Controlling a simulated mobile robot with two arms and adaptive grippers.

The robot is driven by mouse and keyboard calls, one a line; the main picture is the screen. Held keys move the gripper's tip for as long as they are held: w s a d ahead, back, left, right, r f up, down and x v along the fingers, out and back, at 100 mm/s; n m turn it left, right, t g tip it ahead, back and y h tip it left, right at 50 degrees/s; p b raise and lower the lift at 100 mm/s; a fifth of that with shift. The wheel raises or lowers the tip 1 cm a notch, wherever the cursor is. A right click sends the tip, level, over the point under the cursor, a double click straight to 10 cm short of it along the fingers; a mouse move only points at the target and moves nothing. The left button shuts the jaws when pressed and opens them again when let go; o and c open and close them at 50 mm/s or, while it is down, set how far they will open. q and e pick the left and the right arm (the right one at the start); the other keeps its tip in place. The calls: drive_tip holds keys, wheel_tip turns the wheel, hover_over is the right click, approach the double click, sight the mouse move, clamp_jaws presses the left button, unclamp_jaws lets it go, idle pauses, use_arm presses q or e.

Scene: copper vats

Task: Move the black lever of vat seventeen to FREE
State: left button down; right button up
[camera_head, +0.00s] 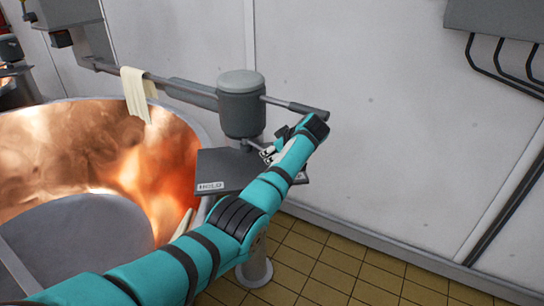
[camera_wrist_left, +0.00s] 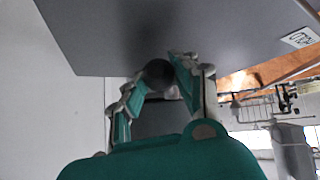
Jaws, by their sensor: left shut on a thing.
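A dark plate (camera_head: 228,164) under a grey cylindrical housing (camera_head: 241,105) carries a white HOLD label (camera_head: 210,186) at its left end. No FREE label shows; my arm covers part of the plate's right side. My left gripper (camera_head: 268,154) is at the plate's right part, below the housing. In the left wrist view my left gripper (camera_wrist_left: 158,88) is shut on a dark round knob (camera_wrist_left: 158,73), which appears to be the black lever's end. The plate (camera_wrist_left: 105,40) and the upside-down HOLD label (camera_wrist_left: 300,38) show there too. The lever's shaft is mostly hidden.
The copper vat (camera_head: 165,165) stands at left, with a pale cloth (camera_head: 138,92) hanging on the bar above it. A horizontal rod (camera_head: 295,105) sticks out right of the housing. A white wall (camera_head: 400,130) is behind; the tiled floor (camera_head: 320,265) at right is clear.

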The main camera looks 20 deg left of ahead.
use_arm(q)
drive_tip(key=shift+d, duration=0.15)
drive_tip(key=c, duration=1)
unclamp_jaws()
drive_tip(key=shift+w, duration=0.1)
drive_tip(key=shift+d+r, duration=0.1)
drive_tip(key=shift+r, duration=0.05)
drive_tip(key=v, duration=1.1)
drive_tip(key=shift+d+r, duration=0.2)
drive_tip(key=shift+d, duration=0.05)
